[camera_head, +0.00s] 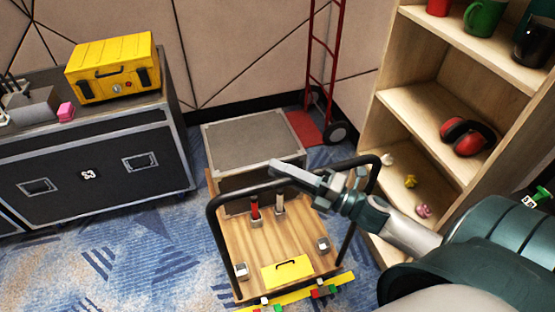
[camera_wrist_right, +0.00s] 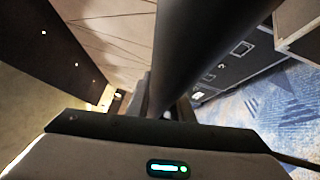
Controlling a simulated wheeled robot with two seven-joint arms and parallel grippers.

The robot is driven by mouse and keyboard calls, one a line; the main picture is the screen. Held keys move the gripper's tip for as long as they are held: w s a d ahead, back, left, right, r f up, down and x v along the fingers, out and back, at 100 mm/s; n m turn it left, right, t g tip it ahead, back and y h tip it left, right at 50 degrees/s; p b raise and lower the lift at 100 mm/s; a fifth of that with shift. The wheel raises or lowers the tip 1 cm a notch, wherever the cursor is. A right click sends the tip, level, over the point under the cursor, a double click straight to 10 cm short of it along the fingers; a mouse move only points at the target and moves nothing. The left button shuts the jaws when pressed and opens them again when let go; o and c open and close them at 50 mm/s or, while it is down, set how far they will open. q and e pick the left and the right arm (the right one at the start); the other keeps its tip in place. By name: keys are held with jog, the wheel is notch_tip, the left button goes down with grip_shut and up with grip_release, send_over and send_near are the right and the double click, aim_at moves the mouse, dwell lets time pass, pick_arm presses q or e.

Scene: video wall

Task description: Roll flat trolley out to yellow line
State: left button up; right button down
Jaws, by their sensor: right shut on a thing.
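The flat trolley (camera_head: 262,243) has a wooden deck and a black tubular handle (camera_head: 215,235) that arches over it. My right gripper (camera_head: 302,178) is shut on the top bar of this handle. The black bar (camera_wrist_right: 195,60) also runs up through the middle of the right wrist view, close to the jaws. A yellow line (camera_head: 335,286) shows on the floor at the trolley's near edge, partly hidden by the deck and small coloured blocks. My left gripper is not in view.
A wooden shelf (camera_head: 425,95) stands right, a black flight case (camera_head: 95,165) left, a red hand truck (camera_head: 304,127) behind. Blue carpet (camera_head: 165,255) is clear on the left.

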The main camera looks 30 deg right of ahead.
jog(key=shift+s+a+f, duration=0.1)
jog(key=shift+s, duration=0.25)
jog(key=c, duration=1.6)
grip_release()
jog(key=shift+o, duration=0.2)
